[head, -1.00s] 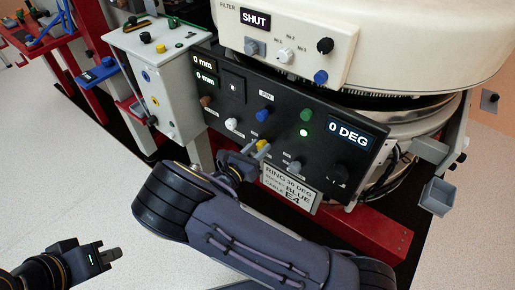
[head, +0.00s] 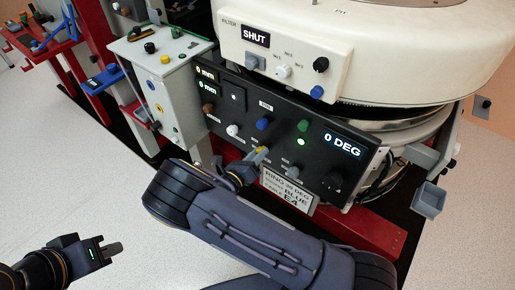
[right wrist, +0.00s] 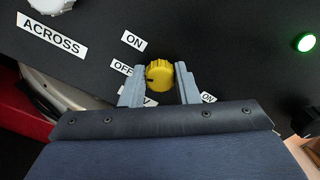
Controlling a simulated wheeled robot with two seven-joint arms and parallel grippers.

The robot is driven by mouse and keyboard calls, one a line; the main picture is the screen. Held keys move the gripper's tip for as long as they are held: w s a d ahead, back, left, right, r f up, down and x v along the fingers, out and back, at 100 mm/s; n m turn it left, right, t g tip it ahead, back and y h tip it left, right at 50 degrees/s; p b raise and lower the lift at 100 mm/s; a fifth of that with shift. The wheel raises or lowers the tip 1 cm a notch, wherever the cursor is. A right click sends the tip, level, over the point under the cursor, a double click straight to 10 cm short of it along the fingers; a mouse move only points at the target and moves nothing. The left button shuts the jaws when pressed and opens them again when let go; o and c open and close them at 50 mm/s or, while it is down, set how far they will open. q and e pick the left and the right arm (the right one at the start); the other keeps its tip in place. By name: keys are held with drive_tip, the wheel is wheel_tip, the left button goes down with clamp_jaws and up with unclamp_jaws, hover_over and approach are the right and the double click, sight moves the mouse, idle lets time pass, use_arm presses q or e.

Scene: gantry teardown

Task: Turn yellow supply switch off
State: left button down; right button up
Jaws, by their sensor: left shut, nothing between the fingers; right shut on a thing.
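The yellow supply switch (right wrist: 159,76) is a ribbed round knob on the black control panel. In the right wrist view it sits between the two grey fingers of my right gripper (right wrist: 160,85), which is shut on it. ON and OFF labels (right wrist: 123,67) show to its upper left; the label below is partly hidden by a finger. In the head view only a bit of the yellow switch (head: 260,151) shows past my right gripper (head: 250,162). My left gripper (head: 112,249) is shut and empty at the lower left, over the floor.
The black panel (head: 225,120) also has blue, green, white and brown knobs, a lit green lamp (head: 301,141) and a display reading 0 DEG (head: 343,145). A sign plate (head: 289,190) hangs below it. A grey-white cabinet (head: 178,90) stands left. Open floor lies at lower left.

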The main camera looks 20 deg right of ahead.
drive_tip(key=shift+f+n+p, duration=0.15)
drive_tip(key=shift+n+p, duration=2.5)
drive_tip(key=shift+n, duration=3.95)
drive_tip(key=o, duration=1)
drive_tip(key=shift+a, duration=0.1)
drive_tip(key=v, duration=0.7)
drive_tip(key=shift+s+a, duration=0.25)
drive_tip(key=shift+a, duration=0.05)
